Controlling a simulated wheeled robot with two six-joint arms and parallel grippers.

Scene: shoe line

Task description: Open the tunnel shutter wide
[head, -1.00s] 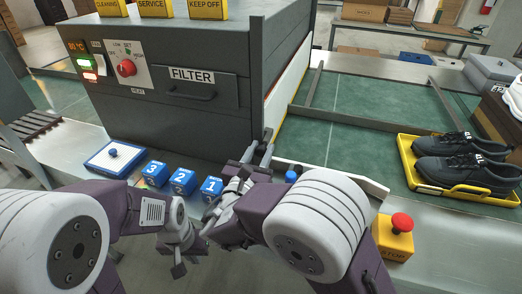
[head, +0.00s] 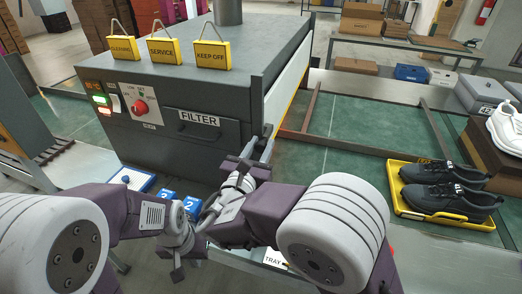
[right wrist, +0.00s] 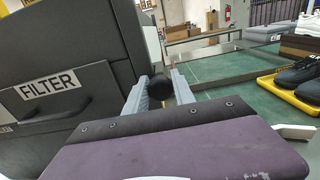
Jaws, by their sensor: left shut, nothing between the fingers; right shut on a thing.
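The tunnel (head: 190,90) is a big dark grey box with a FILTER drawer on its front. A pale panel with a yellow lower edge, which looks like the shutter (head: 290,84), covers its right end; a strip of it shows in the right wrist view (right wrist: 152,45). My right gripper (head: 268,137) is beside the tunnel's front right corner. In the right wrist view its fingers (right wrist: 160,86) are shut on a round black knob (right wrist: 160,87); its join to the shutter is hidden. My left gripper (head: 178,268) is low in front of the bench, shut and empty.
A yellow tray (head: 402,205) with black shoes (head: 448,188) sits on the right of the bench. The green belt (head: 350,125) right of the tunnel is mostly clear.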

